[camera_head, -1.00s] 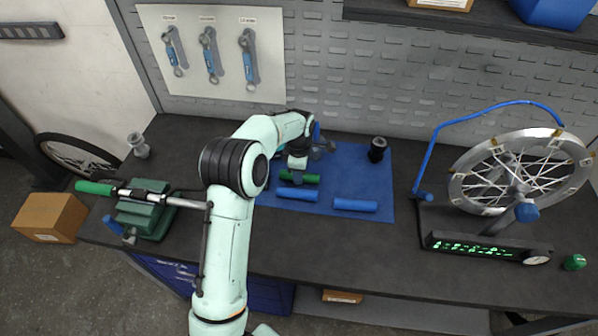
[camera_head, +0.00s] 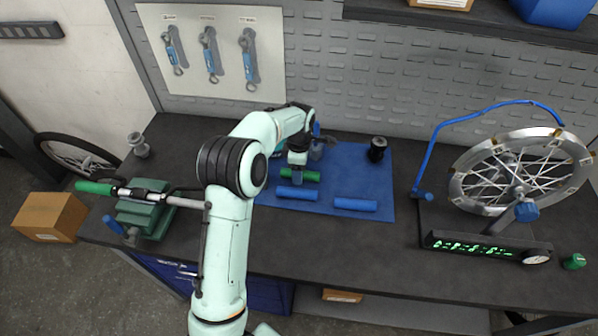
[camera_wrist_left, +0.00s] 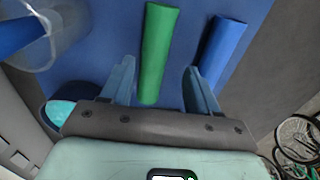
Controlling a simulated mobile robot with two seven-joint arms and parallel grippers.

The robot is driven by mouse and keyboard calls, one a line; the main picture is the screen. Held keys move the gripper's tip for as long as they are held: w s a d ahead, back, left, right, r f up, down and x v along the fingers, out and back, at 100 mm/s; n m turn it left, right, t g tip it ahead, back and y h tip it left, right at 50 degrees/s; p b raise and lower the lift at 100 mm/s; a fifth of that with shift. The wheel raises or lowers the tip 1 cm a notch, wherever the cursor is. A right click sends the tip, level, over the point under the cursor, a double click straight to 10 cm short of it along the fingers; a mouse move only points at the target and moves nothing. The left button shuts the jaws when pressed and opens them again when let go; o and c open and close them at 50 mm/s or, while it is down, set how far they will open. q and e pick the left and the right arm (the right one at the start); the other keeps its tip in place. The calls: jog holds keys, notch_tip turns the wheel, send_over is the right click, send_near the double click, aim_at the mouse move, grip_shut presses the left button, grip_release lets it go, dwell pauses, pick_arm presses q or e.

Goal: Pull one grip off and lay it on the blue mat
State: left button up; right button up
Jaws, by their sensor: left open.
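A green grip (camera_head: 305,175) lies on the blue mat (camera_head: 368,178), behind two blue grips (camera_head: 297,193) (camera_head: 355,205). My left gripper (camera_head: 297,165) is just above the green grip. In the left wrist view the gripper (camera_wrist_left: 157,78) is open, its fingers apart on either side of the green grip (camera_wrist_left: 158,45), and a blue grip (camera_wrist_left: 224,45) lies to the right. Another green grip (camera_head: 95,187) is on the left end of a handlebar (camera_head: 187,203), clamped in a green vise (camera_head: 145,216). The bar's right end is bare. My right gripper is not in view.
A black cylindrical part (camera_head: 377,149) stands at the mat's back right. A wheel (camera_head: 515,172) on a stand with a blue arm fills the bench's right side. A grey part (camera_head: 138,145) stands back left.

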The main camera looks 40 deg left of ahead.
pick_arm(q)
notch_tip(320, 180, up, 11)
jog(key=p, duration=0.1)
jog(key=shift+r, duration=0.2)
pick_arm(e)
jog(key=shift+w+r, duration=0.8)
